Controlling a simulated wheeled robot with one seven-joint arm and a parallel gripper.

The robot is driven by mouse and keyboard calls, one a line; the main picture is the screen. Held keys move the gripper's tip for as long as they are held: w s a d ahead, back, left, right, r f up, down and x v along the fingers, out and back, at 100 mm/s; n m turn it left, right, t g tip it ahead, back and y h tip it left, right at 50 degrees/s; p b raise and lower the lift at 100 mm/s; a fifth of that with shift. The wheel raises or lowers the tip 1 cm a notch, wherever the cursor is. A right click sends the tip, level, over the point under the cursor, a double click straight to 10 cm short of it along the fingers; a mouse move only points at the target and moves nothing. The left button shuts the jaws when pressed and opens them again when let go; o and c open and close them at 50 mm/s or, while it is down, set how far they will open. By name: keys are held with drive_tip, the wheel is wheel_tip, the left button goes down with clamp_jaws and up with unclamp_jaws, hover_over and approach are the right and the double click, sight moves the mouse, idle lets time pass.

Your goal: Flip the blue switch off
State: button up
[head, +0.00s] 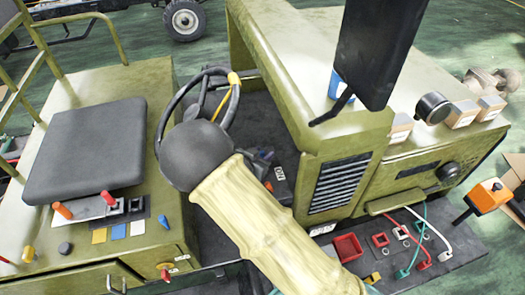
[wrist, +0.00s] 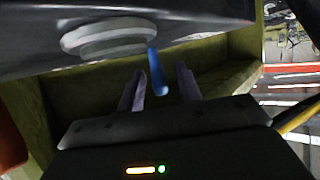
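The blue switch (wrist: 157,75) is a short, slim lever in the wrist view, hanging from the edge of a dark grey surface at the top. A gap shows between the lever and each finger; whether the lever's depth matches the fingertips is hard to tell. In the head view I cannot make out the blue lever or the fingertips clearly; my cream arm with its dark round joint covers part of the cab.
A pale round knob (wrist: 103,38) sits just left of the lever, close to the left finger. Olive panel walls lie beyond the fingers. In the head view the steering wheel (head: 233,92), black seat (head: 85,150) and olive grilled housing (head: 340,160) surround my arm.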

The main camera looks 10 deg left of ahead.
drive_tip(key=shift+w, duration=0.1)
drive_tip(key=shift+f, duration=0.1)
clamp_jaws()
drive_tip(key=shift+s+a+f+n+t+h+b, duration=0.15)
drive_tip(key=shift+a+n+t+h+b, duration=0.1)
drive_tip(key=shift+n+t+h+b, duration=0.25)
drive_tip(key=shift+s+a+f+n+t+h+b, duration=0.15)
drive_tip(key=shift+a+n+t+h+b, duration=0.2)
drive_tip(key=shift+t, duration=0.25)
drive_tip(key=shift+r+n+t+h+b, duration=0.15)
drive_tip(key=shift+n+t+h+b, duration=0.1)
drive_tip(key=shift+n+t+b, duration=0.1)
